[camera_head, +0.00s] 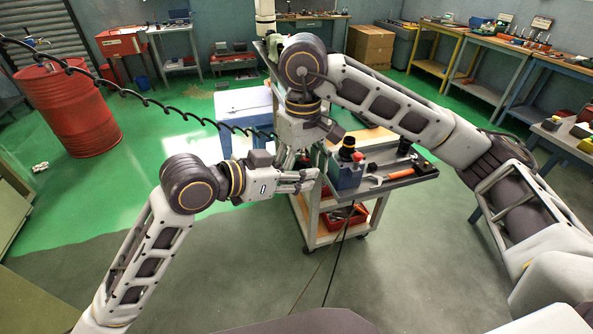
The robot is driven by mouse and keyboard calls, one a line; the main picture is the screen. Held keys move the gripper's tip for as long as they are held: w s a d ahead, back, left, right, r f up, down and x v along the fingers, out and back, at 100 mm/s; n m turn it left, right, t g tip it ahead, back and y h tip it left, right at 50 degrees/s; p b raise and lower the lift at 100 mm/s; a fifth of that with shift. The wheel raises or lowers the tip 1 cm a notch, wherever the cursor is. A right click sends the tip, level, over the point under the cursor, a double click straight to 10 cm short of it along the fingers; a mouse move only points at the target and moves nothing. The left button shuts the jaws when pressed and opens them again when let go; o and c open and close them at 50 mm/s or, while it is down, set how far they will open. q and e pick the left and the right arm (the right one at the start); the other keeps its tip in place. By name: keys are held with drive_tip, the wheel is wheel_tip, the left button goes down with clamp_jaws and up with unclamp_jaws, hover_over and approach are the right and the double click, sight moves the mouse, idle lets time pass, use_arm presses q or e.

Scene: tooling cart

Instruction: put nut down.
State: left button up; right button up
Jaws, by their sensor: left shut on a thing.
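My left gripper (308,180) reaches in from the left and is shut at the left edge of the tooling cart (402,181). The nut it holds is too small to make out between the fingertips. My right gripper (287,160) points down just behind and above the left one. Its fingers are partly hidden and overlap the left gripper in the picture, so I cannot tell whether it is open or shut.
On the cart top stand a blue-grey box (346,175) with a black, yellow-ringed knob (348,147) and an orange-handled tool (398,172). A red bin (345,216) sits on the lower shelf. A red barrel (72,110) stands far left. A coiled black cable (150,101) hangs across the left.

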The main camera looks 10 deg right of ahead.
sight(302, 167)
wheel_tip(302, 167, up, 12)
idle(1.2)
drive_tip(key=shift+f, duration=0.1)
idle(0.3)
